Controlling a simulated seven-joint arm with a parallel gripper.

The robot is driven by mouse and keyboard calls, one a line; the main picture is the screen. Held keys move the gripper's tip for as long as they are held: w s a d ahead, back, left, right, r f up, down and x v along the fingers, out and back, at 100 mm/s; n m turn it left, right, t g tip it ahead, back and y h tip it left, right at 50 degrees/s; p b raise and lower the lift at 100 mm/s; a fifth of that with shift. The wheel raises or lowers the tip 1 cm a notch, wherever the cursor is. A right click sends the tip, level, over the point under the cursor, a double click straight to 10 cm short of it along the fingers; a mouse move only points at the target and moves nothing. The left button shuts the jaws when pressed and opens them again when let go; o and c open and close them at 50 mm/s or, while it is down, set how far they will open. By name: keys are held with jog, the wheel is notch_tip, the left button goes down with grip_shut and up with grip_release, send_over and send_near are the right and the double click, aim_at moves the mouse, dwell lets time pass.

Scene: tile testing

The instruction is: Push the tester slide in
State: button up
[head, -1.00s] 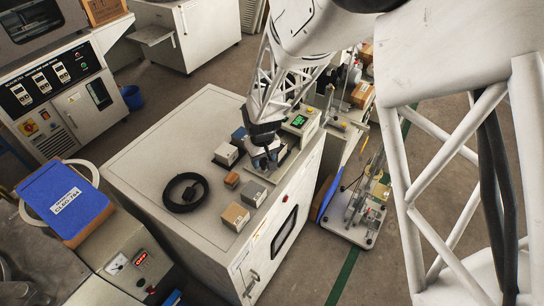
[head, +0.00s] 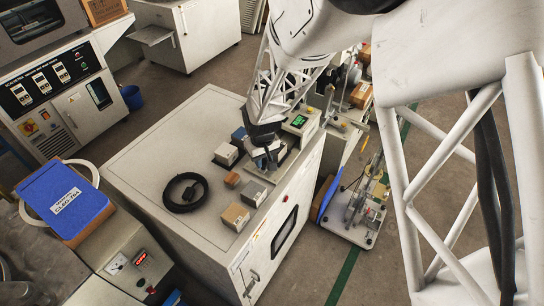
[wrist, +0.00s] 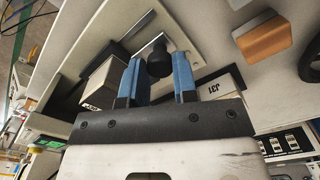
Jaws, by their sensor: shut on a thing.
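The tester (head: 296,124) with a lit green display stands at the right edge of the white cabinet top. A pale metal plate (wrist: 128,22) with a black knob (wrist: 157,58) shows in the wrist view; it looks like the tester slide. My gripper (wrist: 157,70) has its blue fingers on either side of the knob and is shut on it. In the head view my gripper (head: 266,162) is low over the tester's base, and the arm hides much of the slide. I cannot tell how far in the slide is.
Small boxes stand close by on the cabinet top: a grey-white one (head: 226,154), a small orange one (head: 232,180) and a tan one (head: 235,216). A black cable coil (head: 186,192) lies to their left. The cabinet's left part is clear.

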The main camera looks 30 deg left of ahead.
jog(key=shift+w, duration=5.65)
jog(key=o, duration=0.6)
jog(key=shift+c, duration=0.2)
jog(key=shift+r, duration=0.1)
